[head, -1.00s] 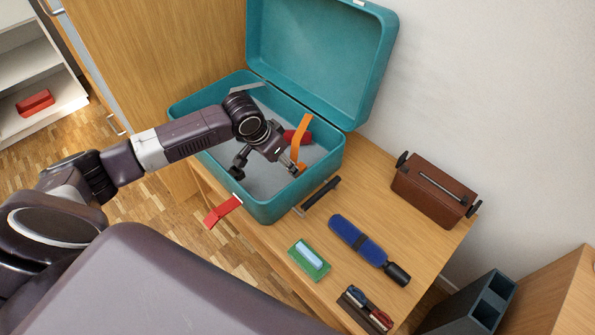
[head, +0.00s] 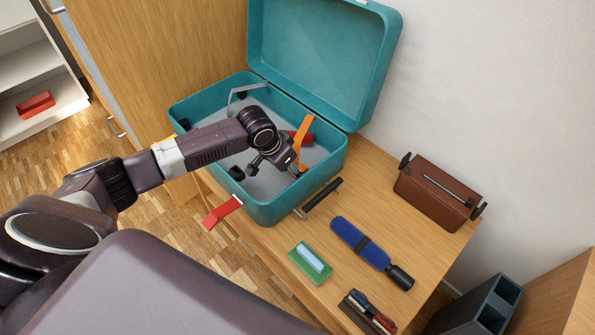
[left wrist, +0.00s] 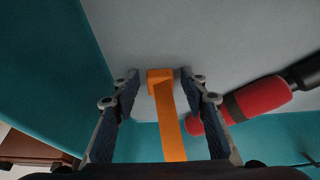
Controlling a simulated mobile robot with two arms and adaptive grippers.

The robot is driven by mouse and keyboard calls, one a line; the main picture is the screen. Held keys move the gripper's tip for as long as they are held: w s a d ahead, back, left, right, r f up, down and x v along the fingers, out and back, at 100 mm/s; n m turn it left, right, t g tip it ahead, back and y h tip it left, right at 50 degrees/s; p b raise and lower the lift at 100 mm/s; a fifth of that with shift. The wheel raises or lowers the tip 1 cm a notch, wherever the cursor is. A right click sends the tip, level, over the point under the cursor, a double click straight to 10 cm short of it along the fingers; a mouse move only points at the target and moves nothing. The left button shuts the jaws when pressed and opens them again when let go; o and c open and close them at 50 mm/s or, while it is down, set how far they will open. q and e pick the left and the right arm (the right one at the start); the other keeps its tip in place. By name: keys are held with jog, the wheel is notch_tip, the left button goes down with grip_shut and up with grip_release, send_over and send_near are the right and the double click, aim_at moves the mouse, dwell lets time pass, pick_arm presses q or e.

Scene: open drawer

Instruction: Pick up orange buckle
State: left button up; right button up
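The orange buckle (head: 304,128) is a bent strap with a small block at its end, inside the teal case (head: 258,211). In the left wrist view the buckle (left wrist: 170,118) shows between my fingers, with its block end near the fingertips. My left gripper (head: 272,169) reaches down into the case beside the buckle; in the wrist view the left gripper (left wrist: 158,77) is open, with a narrow gap on each side of the block. In the head view my wrist and fingers partly hide the buckle's lower end. My right gripper is not in view.
A red cylinder with a black band (left wrist: 256,98) lies close right of my fingers. The case lid (head: 320,60) stands open. A blue cylinder (head: 360,242), green box (head: 310,262) and brown box (head: 438,192) stand on the wooden top.

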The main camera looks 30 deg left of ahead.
pick_arm(q)
jog(key=c, duration=0.7)
